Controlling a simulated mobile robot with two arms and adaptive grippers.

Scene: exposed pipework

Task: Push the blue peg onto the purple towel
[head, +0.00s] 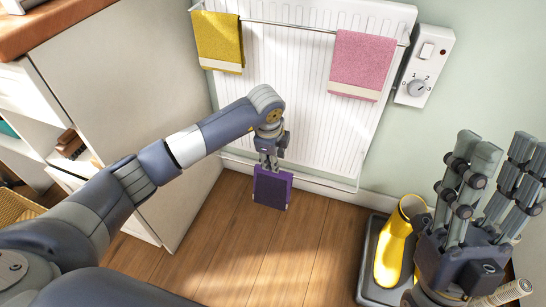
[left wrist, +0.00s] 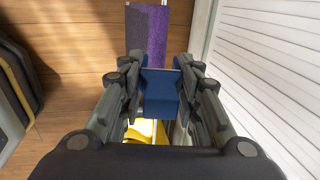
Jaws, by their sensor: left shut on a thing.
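My left gripper (head: 269,160) reaches down in front of the lower part of the radiator in the head view. In the left wrist view my left gripper (left wrist: 160,68) is shut on the blue peg (left wrist: 161,98), which sits between its fingers. The purple towel (head: 272,188) shows directly below the fingers in the head view. In the left wrist view the purple towel (left wrist: 147,35) extends beyond the peg; I cannot tell whether they touch. The peg is not distinct in the head view. My right gripper (head: 495,150) is open and empty at the right, fingers pointing up.
The white radiator (head: 290,75) carries a yellow towel (head: 218,42) and a pink towel (head: 362,62) on its upper rail. A control box (head: 425,65) is on the wall. Yellow boots (head: 392,250) stand in a dark tray (head: 368,270) at right. A cabinet (head: 130,90) stands left. The middle floor is clear.

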